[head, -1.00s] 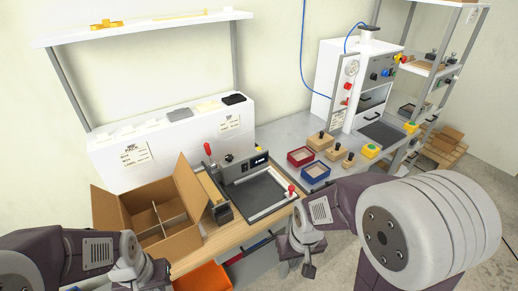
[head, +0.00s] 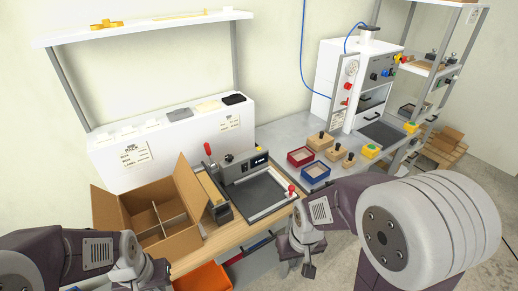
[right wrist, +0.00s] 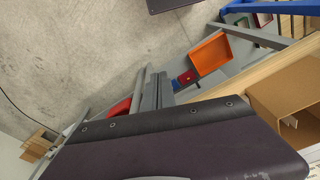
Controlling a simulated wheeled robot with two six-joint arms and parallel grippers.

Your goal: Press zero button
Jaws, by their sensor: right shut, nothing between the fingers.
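A grey device with a small dark display (head: 260,161) stands on the wooden bench, behind a dark flat tray or plate (head: 260,191). A round dark control (head: 229,158) shows on its front. I cannot tell which part is the zero button; labels are too small to read. My right gripper (head: 309,270) is shut and empty, pointing down in front of the bench, below and apart from the device. My left arm comes in at the lower left; its fingertips are not visible. The right wrist view shows mostly floor and bench edge, without the device.
An open divided carton (head: 184,242) stands left of the device. A red-knobbed lever (head: 291,189) is at the plate's right. Red (head: 300,157) and blue (head: 316,174) bins and wooden-block items lie further right. An orange bin (head: 204,278) sits low in front, also in the right wrist view (right wrist: 210,53).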

